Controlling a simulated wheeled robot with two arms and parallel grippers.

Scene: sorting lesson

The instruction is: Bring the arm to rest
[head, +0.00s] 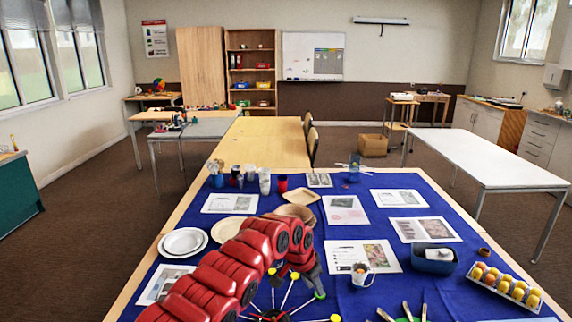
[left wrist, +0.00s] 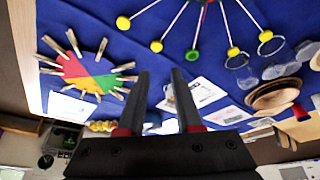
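My left arm is red and comes in from the lower left of the head view, bent over the blue-covered table (head: 392,266). My left gripper (head: 314,284) points down at the table's near part, and its fingertips are mostly hidden there. In the left wrist view the two dark fingers of this gripper (left wrist: 161,72) stand apart with nothing between them, so it is open and empty. A hub with sticks ending in yellow and green balls (head: 275,314) lies close by it. My right gripper is in neither view.
White plates (head: 183,242), printed sheets (head: 363,255), a small cup (head: 360,274), a blue tub (head: 433,260) and an egg tray (head: 503,287) surround the arm. A coloured disc with clothes pegs (left wrist: 88,75) shows in the left wrist view. A white table (head: 485,157) stands right.

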